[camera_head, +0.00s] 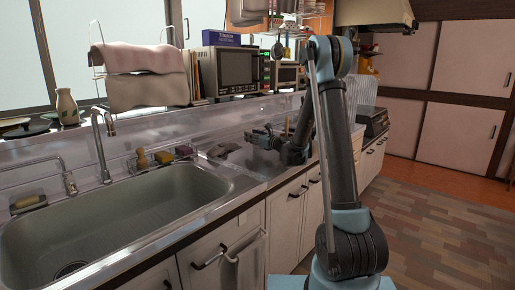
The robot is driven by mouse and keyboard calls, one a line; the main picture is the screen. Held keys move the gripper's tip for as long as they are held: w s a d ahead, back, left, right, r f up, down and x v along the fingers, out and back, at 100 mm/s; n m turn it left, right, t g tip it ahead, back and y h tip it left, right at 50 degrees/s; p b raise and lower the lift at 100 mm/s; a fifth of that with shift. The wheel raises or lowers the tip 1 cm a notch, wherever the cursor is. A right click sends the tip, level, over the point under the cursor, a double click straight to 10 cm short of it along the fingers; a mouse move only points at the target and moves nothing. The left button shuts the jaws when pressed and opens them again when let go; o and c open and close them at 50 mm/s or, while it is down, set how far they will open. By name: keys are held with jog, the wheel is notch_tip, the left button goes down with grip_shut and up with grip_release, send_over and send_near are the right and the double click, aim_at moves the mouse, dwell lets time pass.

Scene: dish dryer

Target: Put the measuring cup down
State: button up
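My gripper (260,137) is low over the steel counter (247,163), right of the sink, with its fingers pointing left. It is small and dark here, and I cannot tell whether its fingers are open or shut on something. I cannot make out a measuring cup with certainty. A small dark grey object (222,150) lies on the counter just left of my gripper, with a gap between them. It is too small to name surely.
The sink (130,215) fills the left, with a tap (102,145) behind it. A microwave (228,70) stands on the shelf behind. A towel (245,260) hangs on the cabinet front.

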jog(key=shift+r, duration=0.15)
jog(key=c, duration=0.3)
dwell(0.4)
notch_tip(320, 180, up, 9)
jog(key=shift+r, duration=0.4)
